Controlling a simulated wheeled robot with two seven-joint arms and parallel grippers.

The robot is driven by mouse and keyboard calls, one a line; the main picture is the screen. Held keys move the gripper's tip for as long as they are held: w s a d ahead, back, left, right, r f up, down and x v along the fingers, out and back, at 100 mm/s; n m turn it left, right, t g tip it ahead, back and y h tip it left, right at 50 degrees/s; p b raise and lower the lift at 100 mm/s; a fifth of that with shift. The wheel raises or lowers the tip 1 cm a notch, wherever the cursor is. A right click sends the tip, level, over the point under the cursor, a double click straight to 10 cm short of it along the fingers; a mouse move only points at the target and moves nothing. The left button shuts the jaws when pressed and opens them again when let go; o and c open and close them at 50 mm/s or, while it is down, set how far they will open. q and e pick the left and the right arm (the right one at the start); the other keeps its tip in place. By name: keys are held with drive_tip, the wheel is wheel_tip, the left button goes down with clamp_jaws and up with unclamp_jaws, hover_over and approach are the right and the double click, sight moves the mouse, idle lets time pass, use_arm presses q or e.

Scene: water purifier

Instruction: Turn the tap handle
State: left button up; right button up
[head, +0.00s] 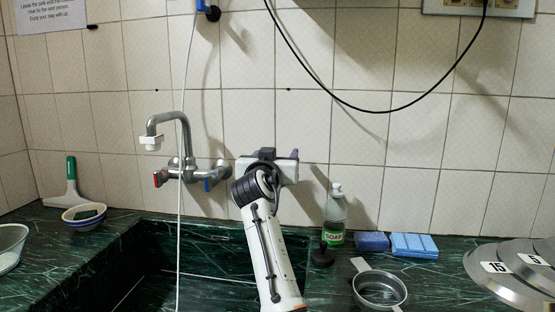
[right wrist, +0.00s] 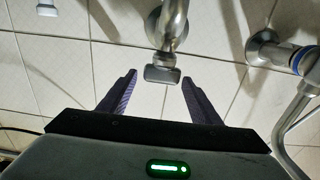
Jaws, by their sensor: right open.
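A chrome wall tap (head: 186,165) with a curved spout stands over the sink in the head view. It has a red handle (head: 160,178) on the left and a blue handle (head: 208,184) on the right. My right gripper (head: 268,158) is raised against the wall just right of the tap; its fingertips are hard to make out there. In the right wrist view, the gripper (right wrist: 160,97) is open. A metal fitting with a block-shaped end (right wrist: 163,74) lies in line with the gap between its fingers, apart from both. A blue-ringed chrome part (right wrist: 304,62) shows at the right edge.
A soap bottle (head: 335,215), blue sponges (head: 414,245) and a metal strainer (head: 379,288) sit right of the dark green sink (head: 190,245). A white hose (head: 184,90) hangs before the tap. A bowl (head: 84,214) and a squeegee (head: 70,185) stand left. Grey weights (head: 500,275) lie far right.

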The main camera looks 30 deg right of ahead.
wheel_tip(320, 180, up, 9)
drive_tip(key=shift+p, duration=0.45)
idle(0.3)
